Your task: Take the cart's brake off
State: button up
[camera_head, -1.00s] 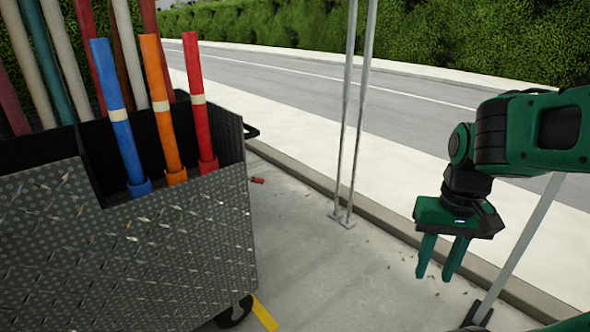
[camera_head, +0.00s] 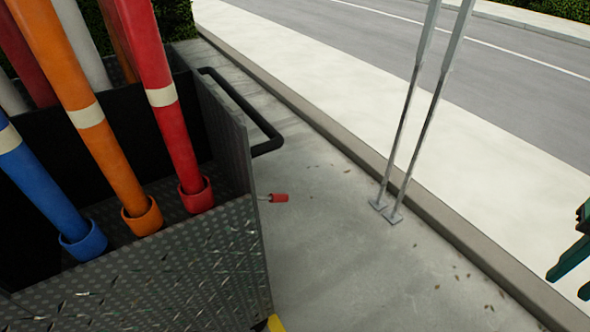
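The cart (camera_head: 160,280) stands at the left, a grey diamond-plate box with a black handle (camera_head: 245,105) on its far right side. A red-tipped lever (camera_head: 279,198) sticks out low past the cart's right side; I cannot tell for sure that it is the brake. A bit of yellow (camera_head: 275,323) shows at the cart's lower right corner, cut off by the picture's bottom edge. My gripper (camera_head: 570,276) is at the right edge, partly out of view. Its two green fingers are apart with nothing between them, well away from the cart.
Blue (camera_head: 42,187), orange (camera_head: 84,110) and red (camera_head: 167,95) tubes stand in the cart, with several others behind. Two thin metal posts (camera_head: 420,115) stand on the pavement near the kerb (camera_head: 440,215). Pavement between cart and posts is clear except for scattered leaves.

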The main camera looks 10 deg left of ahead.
aim_at(272, 197)
jog(key=u, duration=0.1)
jog(key=i, duration=0.9)
jog(key=u, duration=0.25)
